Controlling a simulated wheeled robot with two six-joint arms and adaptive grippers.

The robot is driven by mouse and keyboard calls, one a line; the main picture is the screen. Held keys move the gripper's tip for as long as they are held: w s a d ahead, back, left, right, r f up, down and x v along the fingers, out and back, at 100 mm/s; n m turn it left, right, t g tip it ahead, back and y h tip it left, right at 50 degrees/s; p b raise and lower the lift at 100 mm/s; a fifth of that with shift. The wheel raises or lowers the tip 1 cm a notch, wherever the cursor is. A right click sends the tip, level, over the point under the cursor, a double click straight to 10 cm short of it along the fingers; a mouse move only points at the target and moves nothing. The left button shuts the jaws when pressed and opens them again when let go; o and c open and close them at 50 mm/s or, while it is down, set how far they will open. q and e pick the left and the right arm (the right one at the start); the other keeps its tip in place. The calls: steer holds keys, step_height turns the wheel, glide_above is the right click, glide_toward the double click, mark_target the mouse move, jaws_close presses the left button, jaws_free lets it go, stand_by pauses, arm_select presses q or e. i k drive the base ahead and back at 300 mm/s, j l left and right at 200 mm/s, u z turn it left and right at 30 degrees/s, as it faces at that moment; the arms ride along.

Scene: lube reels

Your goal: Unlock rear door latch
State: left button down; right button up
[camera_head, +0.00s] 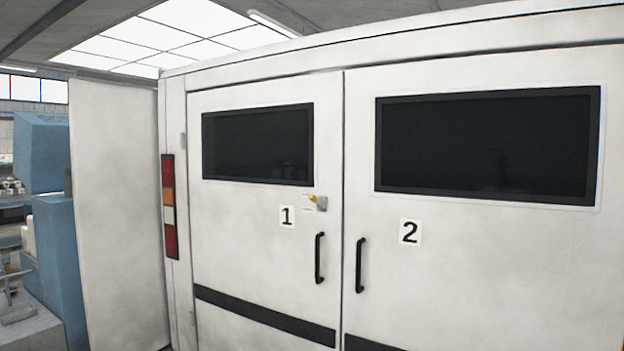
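The white rear doors of a vehicle fill most of the head view. The left door (245,235) carries a label "1", and the right door (500,265) carries a label "2". Both look shut, with a narrow seam between them. A small latch (318,202) with a yellow part sits on the left door, below its window and near the seam. Each door has a black vertical handle beside the seam, the left handle (320,258) and the right handle (361,265). Neither of my grippers shows in this view.
A red and orange tail light (169,206) runs down the left edge of the vehicle. A white panel (118,215) stands out at the left. Blue machinery (58,250) stands beyond it. Nothing visible blocks the space before the doors.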

mark_target(313, 198)
steer(key=i+z, duration=0.15)
steer(key=z, duration=0.3)
steer(key=i+j+z, duration=0.15)
steer(key=z, duration=0.3)
steer(key=i+j+z, duration=0.1)
steer(key=i+j, duration=0.3)
steer(key=j, duration=0.25)
steer(key=i+j+z, duration=0.15)
steer(key=i+j, duration=0.2)
steer(key=j, duration=0.3)
steer(key=i+j+z, duration=0.15)
steer(key=j, duration=0.15)
steer(key=i+j+z, duration=0.1)
steer(key=j, duration=0.3)
steer(key=i+j, duration=0.2)
steer(key=j, duration=0.15)
steer(key=z, duration=0.05)
